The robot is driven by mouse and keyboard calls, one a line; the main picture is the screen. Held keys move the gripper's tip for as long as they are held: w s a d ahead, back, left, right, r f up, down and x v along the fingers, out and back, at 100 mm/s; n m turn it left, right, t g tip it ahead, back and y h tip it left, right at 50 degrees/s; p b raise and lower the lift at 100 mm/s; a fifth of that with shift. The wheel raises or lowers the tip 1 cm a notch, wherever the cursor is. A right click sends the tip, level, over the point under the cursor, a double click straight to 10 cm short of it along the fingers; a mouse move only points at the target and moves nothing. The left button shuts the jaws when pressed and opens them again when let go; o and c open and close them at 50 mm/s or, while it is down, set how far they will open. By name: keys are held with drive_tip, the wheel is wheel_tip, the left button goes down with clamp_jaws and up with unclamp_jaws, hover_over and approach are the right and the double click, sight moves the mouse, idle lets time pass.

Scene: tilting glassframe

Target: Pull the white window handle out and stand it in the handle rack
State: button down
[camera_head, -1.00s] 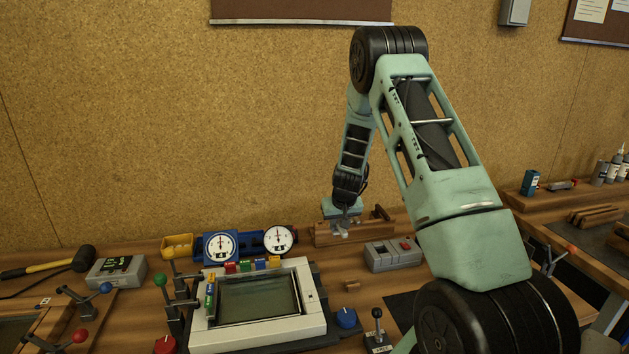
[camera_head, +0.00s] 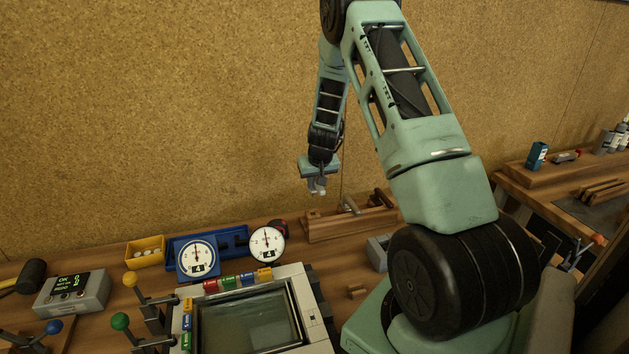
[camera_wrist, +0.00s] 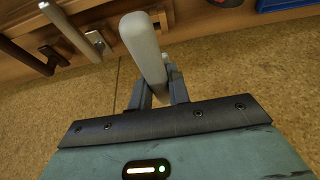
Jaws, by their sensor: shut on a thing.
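My gripper (camera_head: 318,184) is shut on the white handle (camera_wrist: 145,45), above the left end of the wooden handle rack (camera_head: 325,228). In the head view only a small pale bit of the handle (camera_head: 320,192) shows below the fingers. In the wrist view the handle stands out beyond my gripper (camera_wrist: 158,90), its grip end large and near the camera. The part between the fingers is hidden. A grey handle (camera_head: 351,206) and a dark brown handle (camera_head: 384,198) are in the rack, right of my gripper. The rack also shows in the wrist view (camera_wrist: 100,12).
Two dial gauges (camera_head: 197,257), a yellow bin (camera_head: 146,252) and a blue holder (camera_head: 233,238) stand left of the rack. The framed glass fixture (camera_head: 310,318) is in front. A grey box (camera_head: 377,252) is partly hidden by my arm. The cork wall (camera_head: 200,120) rises behind.

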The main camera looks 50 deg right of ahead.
drive_tip(key=shift+f+b, duration=0.15)
drive_tip(key=shift+b, duration=0.25)
drive_tip(key=shift+f+b, duration=2.35)
drive_tip(key=shift+f, duration=0.4)
drive_tip(key=shift+s+f+b, duration=0.1)
drive_tip(key=shift+f+b, duration=2.1)
drive_tip(key=shift+b, duration=0.15)
drive_tip(key=c, duration=1.3)
unclamp_jaws()
drive_tip(key=shift+o, duration=0.2)
drive_tip(key=shift+r, duration=0.1)
drive_tip(key=b, duration=0.2)
approach(322, 190)
drive_tip(key=w+f, duration=0.1)
drive_tip(key=w+d+f, duration=0.1)
drive_tip(key=f, duration=0.1)
drive_tip(key=w+d+f, duration=0.1)
drive_tip(key=shift+f, duration=0.15)
